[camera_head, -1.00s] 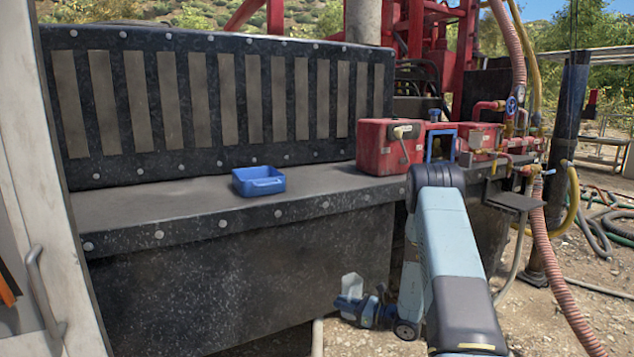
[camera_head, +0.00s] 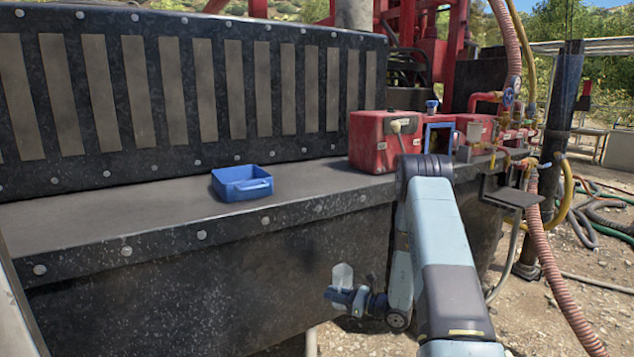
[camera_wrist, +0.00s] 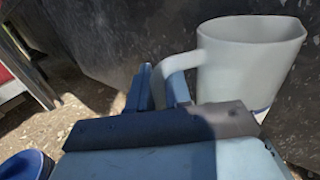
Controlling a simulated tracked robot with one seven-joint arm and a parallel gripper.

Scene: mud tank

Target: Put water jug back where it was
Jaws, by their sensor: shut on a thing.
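The water jug, pale and translucent with a handle, shows large in the wrist view (camera_wrist: 250,60). It looks upright there. My gripper (camera_wrist: 160,85) is shut on its handle. In the head view the jug (camera_head: 342,275) is small, and my gripper (camera_head: 345,296) is at its lower side, low in front of the tank's dark side wall and below the ledge. The inside of the jug is hidden.
A blue tray (camera_head: 242,183) sits on the dark ledge (camera_head: 110,225). A red box (camera_head: 380,142) and a blue frame (camera_head: 438,138) stand further right. A small bracket shelf (camera_head: 513,197) juts out near hoses (camera_head: 548,240). The ledge left of the tray is clear.

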